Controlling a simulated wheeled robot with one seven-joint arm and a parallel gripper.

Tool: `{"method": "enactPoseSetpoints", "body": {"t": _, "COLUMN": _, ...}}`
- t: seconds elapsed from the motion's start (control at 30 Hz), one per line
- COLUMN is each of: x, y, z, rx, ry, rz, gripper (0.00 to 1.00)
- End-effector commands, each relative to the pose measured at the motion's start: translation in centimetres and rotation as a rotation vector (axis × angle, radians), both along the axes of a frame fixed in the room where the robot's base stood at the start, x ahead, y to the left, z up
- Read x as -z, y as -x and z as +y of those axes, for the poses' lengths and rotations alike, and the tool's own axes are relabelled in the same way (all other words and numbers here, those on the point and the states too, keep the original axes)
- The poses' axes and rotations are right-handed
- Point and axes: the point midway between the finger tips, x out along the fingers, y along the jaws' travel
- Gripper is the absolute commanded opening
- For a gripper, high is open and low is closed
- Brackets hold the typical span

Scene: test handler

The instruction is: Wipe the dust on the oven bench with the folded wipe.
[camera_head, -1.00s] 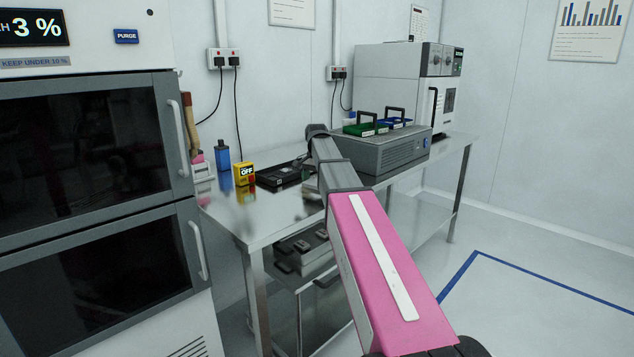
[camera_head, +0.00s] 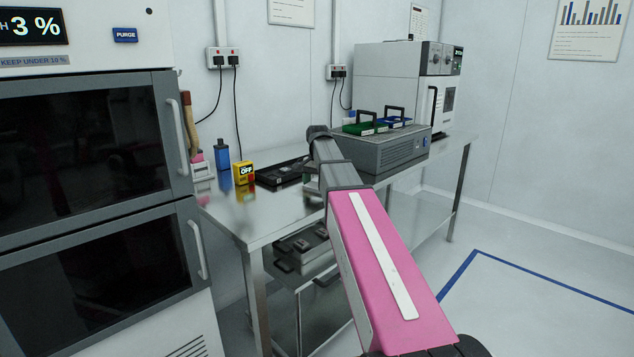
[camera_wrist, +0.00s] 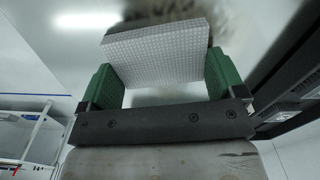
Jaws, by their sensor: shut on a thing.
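The oven bench (camera_head: 270,219) is a shiny steel table in the head view. My gripper (camera_wrist: 162,78) has green fingers and is shut on the folded wipe (camera_wrist: 155,52), a pale, finely textured pad, in the wrist view. The wipe spans between the fingers and sticks out beyond them. A dark, brownish smudge of dust (camera_wrist: 232,18) shows on the steel just past the wipe's far edge. I cannot tell whether the wipe touches the bench. In the head view my arm mostly hides the gripper, and the wipe is not clear there.
A black tray (camera_head: 280,173), yellow box (camera_head: 243,173) and blue bottle (camera_head: 223,156) stand at the bench's back left. A grey unit (camera_head: 390,152) with green and blue trays stands right of my arm, before a white oven (camera_head: 390,80). A dark-doored cabinet (camera_head: 85,160) stands left.

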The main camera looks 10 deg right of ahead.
Motion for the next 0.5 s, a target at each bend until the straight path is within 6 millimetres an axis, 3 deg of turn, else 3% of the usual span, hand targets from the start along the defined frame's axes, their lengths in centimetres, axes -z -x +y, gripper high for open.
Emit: {"method": "enactPoseSetpoints", "body": {"t": 0.5, "x": -0.1, "y": 2.4, "z": 0.0, "rx": -0.001, "ry": 0.001, "rz": 0.006, "gripper": 0.6}}
